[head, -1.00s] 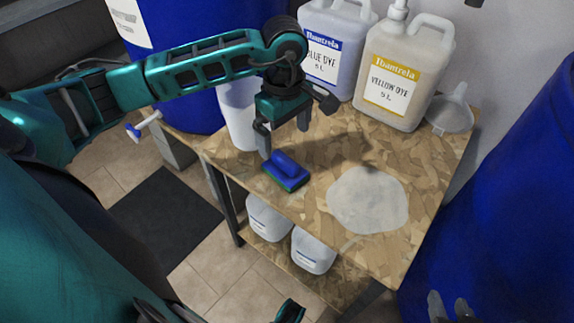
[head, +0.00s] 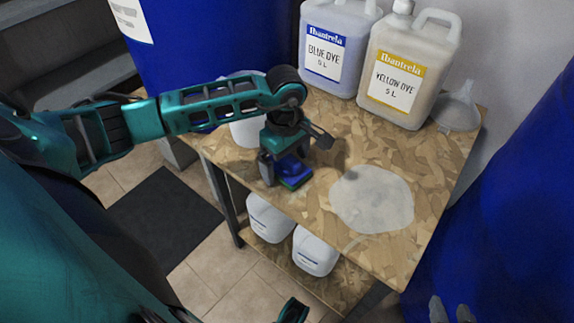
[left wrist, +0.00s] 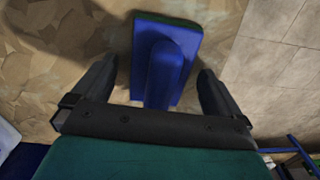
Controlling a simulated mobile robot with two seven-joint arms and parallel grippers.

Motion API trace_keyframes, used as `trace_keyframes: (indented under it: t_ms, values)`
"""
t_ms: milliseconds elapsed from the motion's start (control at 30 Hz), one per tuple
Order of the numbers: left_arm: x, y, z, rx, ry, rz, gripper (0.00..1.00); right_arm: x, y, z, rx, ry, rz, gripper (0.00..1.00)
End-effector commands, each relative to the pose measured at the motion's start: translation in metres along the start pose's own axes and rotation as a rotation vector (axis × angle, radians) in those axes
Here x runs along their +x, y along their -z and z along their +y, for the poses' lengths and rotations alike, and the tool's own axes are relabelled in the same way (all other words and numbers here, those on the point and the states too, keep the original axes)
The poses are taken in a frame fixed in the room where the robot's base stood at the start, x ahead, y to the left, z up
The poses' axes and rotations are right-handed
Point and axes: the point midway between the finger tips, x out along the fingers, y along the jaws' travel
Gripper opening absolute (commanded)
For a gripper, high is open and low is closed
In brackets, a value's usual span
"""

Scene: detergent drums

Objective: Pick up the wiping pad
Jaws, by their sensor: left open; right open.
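The wiping pad (head: 292,171) is a blue block with a raised blue grip and a green underside. It lies on the wooden table near the left front edge. My left gripper (head: 284,176) is low over the pad and open. In the left wrist view the pad (left wrist: 164,62) and its raised grip lie between the two open fingers of my left gripper (left wrist: 160,85), with gaps at both sides. In the head view the gripper hides part of the pad. My right gripper is not clearly in view; only a dark and teal tip shows at the bottom edge.
A pale powdery patch (head: 372,200) lies on the table (head: 440,160) right of the pad. The blue dye jug (head: 336,50), yellow dye jug (head: 405,65) and funnel (head: 458,108) stand behind. A white container (head: 247,130) is close behind my left arm. Large blue drums (head: 510,220) flank the table.

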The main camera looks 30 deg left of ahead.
Motion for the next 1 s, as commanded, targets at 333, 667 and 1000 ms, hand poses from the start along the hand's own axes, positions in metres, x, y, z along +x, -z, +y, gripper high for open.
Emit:
trace_keyframes:
  t_ms: [333,667,1000]
  values:
    - [-0.0008,-0.0002,0.0001,0.0,0.0,0.0,0.71,-0.0002,0.0019,-0.0003,-0.001,0.001,0.003,0.43]
    - [-0.0009,-0.0001,0.0001,0.0,0.0,0.0,0.4,0.0001,0.003,-0.0003,-0.002,0.001,0.005,0.43]
    - [-0.0052,-0.0001,0.0006,0.0,-0.002,0.0,0.39,-0.0008,0.0041,0.0001,-0.005,0.002,0.005,0.43]
